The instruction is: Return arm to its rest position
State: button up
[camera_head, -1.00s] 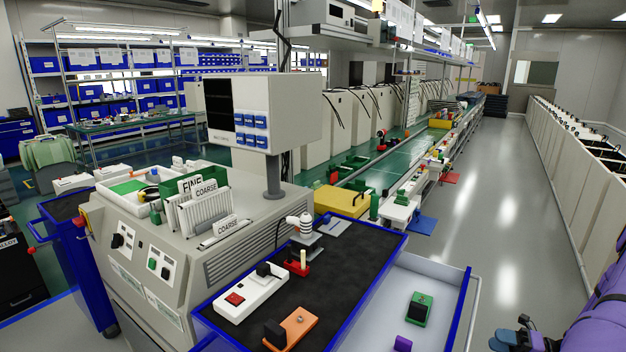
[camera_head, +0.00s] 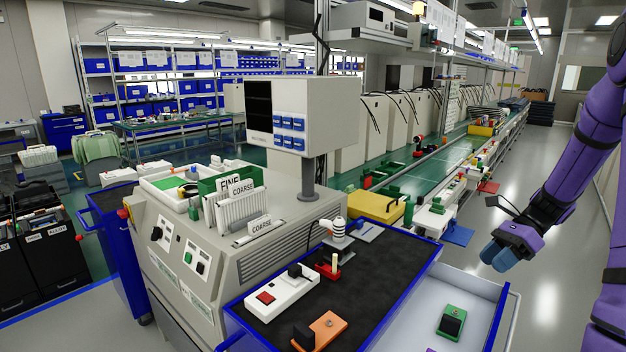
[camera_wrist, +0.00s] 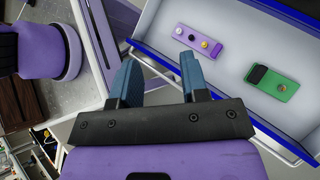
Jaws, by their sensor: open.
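My purple arm is at the right of the head view, bent, with its gripper (camera_head: 497,255) in the air over the aisle floor, just right of the blue-edged tray. In the wrist view my gripper (camera_wrist: 160,80) shows two blue fingers spread apart with nothing between them. Beyond the fingers is the white tray (camera_wrist: 230,95) with a blue rim. In it lie a purple pedal-like block (camera_wrist: 198,42) with small knobs and a green block with a black pad (camera_wrist: 272,82).
A dark-topped workbench (camera_head: 345,305) holds a white switch box (camera_head: 268,297) and an orange block (camera_head: 321,329). A grey machine (camera_head: 190,240) with a screen stands left. A yellow box (camera_head: 378,207) sits behind the bench. The aisle floor (camera_head: 545,265) looks clear.

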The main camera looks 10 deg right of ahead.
jog(key=s+a+r+n+h, duration=0.2)
jog(key=a+r+n+h, duration=0.1)
jog(key=a+r+n, duration=0.4)
jog(key=s+a+r+n+t+h, duration=0.6)
jog(key=s+a+r+n, duration=0.7)
jog(key=s+a+n, duration=0.1)
jog(key=shift+s+a+r+n+h, duration=0.4)
jog(key=shift+s+n, duration=0.2)
jog(key=shift+s, duration=0.5)
